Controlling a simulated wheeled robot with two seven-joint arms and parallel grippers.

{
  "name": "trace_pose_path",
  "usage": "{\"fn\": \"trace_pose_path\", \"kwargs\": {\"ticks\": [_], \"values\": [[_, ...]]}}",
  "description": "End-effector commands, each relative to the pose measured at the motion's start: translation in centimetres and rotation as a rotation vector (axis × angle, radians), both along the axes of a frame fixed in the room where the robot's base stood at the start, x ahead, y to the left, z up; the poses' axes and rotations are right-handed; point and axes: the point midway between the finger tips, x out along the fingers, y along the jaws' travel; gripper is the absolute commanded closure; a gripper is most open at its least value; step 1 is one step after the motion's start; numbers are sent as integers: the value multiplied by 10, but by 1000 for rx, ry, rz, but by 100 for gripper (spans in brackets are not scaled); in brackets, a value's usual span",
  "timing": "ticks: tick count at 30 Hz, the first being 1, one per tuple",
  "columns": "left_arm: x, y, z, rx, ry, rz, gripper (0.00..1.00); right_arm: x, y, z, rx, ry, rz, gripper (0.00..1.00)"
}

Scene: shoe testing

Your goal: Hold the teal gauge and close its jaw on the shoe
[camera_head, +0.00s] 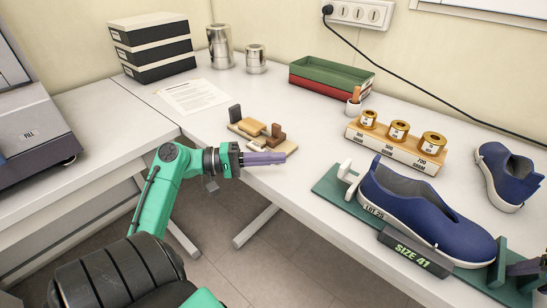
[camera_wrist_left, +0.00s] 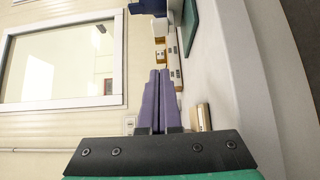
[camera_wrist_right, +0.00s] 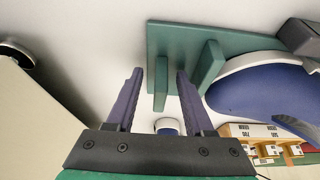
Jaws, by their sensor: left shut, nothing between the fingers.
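The teal gauge (camera_head: 325,184) lies flat near the table's front edge. Its white jaw (camera_head: 347,172) stands by the heel of a blue shoe (camera_head: 425,213), and a teal upright (camera_head: 500,262) stands by the toe. The shoe sits along the gauge. My right gripper (camera_head: 526,268) is partly cut off at the right edge, beside the toe end. In the right wrist view it is open (camera_wrist_right: 160,74), with the gauge's narrow teal bar (camera_wrist_right: 160,86) showing between its fingers; contact is unclear. My left gripper (camera_head: 284,158) is shut and empty, left of the gauge.
A dark "SIZE 41" block (camera_head: 414,252) stands in front of the shoe. A second blue shoe (camera_head: 507,180) stands at the right. A wooden rack (camera_head: 385,150) of brass weights is behind.

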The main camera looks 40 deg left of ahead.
Motion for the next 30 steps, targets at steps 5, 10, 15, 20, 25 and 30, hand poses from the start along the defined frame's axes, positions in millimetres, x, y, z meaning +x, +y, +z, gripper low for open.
{"fn": "trace_pose_path", "kwargs": {"ticks": [5, 10, 15, 20, 25, 30], "values": [[0, 0, 0, 0, 0, 0, 100, 0, 0, 0, 1, 0, 1, 48], [0, 0, 0, 0, 0, 0, 100, -4, 1, 12, 1, -3, 2, 48], [0, 0, 0, 0, 0, 0, 100, -20, 1, 52, 1, -6, 1, 48], [0, 0, 0, 0, 0, 0, 100, -36, 0, 90, 1, -6, 1, 48], [0, 0, 0, 0, 0, 0, 100, -45, 0, 110, 1, -2, 0, 48], [0, 0, 0, 0, 0, 0, 100, -46, 0, 111, 0, 0, 0, 48]]}}
